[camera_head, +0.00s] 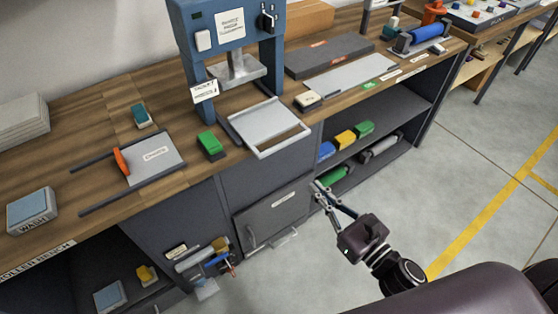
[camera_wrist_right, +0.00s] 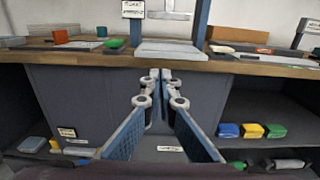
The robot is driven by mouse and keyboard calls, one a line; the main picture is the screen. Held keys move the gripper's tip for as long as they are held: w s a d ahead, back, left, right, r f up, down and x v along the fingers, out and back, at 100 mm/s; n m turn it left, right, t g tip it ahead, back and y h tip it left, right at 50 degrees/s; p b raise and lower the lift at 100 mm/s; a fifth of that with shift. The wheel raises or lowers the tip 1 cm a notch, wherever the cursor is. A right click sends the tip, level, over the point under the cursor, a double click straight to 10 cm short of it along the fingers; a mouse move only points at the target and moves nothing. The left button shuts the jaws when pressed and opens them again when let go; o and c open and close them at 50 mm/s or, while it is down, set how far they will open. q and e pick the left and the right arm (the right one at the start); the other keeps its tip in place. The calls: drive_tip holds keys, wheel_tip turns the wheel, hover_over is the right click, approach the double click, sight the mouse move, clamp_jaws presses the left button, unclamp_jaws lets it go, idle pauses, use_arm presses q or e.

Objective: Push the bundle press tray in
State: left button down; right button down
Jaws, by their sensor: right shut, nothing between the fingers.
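The bundle press (camera_head: 228,30) is a blue frame standing on the wooden bench, with a metal plate hanging under its crosshead. Its pale grey tray (camera_head: 268,122) sticks out in front of the press, its front edge at the bench edge. The tray also shows in the right wrist view (camera_wrist_right: 172,49), straight ahead of and above my fingertips. My right gripper (camera_head: 318,188) is shut and empty, in front of the cabinet and lower than the tray, apart from it. The right wrist view shows its fingertips (camera_wrist_right: 160,74) together. My left gripper is not in view.
A green block (camera_head: 210,145) sits left of the tray and a small cream-topped block (camera_head: 308,101) right of it. A grey cabinet door (camera_head: 275,212) with a handle is below. Shelves with coloured blocks (camera_head: 345,138) are at right. The floor in front is clear.

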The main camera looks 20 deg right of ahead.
drive_tip(key=p, duration=0.4)
approach(255, 121)
drive_tip(key=v, duration=0.6)
drive_tip(key=shift+s, duration=0.4)
drive_tip(key=shift+w+a, duration=0.2)
drive_tip(key=shift+w, duration=0.4)
drive_tip(key=b+x, duration=0.5)
drive_tip(key=x, duration=1)
drive_tip(key=shift+d+f+b, duration=0.1)
drive_tip(key=shift+f+b, duration=0.05)
drive_tip(key=shift+b, duration=0.25)
drive_tip(key=shift+w, duration=0.25)
drive_tip(key=shift+r, duration=0.25)
drive_tip(key=shift+r, duration=0.1)
